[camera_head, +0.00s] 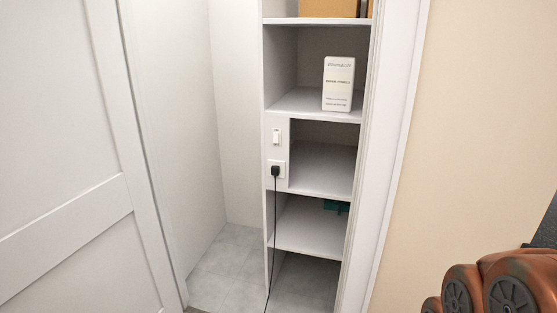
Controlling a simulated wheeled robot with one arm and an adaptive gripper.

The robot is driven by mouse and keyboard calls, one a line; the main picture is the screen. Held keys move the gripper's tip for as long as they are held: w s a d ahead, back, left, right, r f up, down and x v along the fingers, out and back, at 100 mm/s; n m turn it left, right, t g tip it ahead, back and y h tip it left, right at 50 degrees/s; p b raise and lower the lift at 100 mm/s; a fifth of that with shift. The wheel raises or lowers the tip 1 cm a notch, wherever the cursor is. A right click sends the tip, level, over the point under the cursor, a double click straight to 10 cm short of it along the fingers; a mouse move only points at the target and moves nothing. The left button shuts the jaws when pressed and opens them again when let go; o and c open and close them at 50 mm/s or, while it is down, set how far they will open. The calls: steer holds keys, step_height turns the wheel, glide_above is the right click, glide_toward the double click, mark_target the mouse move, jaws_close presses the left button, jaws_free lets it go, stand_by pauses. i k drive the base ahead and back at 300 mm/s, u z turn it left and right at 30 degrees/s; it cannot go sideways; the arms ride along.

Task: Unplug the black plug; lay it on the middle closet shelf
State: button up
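The black plug (275,171) sits in a white wall outlet (281,163) on the closet's front panel, below a light switch. Its black cord (272,235) hangs from it down towards the floor. The middle closet shelf (322,172), level with the outlet and just right of it, is bare where I can see it. My gripper is not in view. Only orange and black links of my own arm show at the lower right, well away from the plug.
The shelf above (300,102) holds a white package (338,84). A cardboard box (315,8) is on the top shelf. A teal item (336,206) sits in the compartment below. A white door (65,160) stands at left; the wall (470,130) is at right.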

mark_target(275, 169)
steer(key=i, duration=1.4)
steer(key=u, duration=2.55)
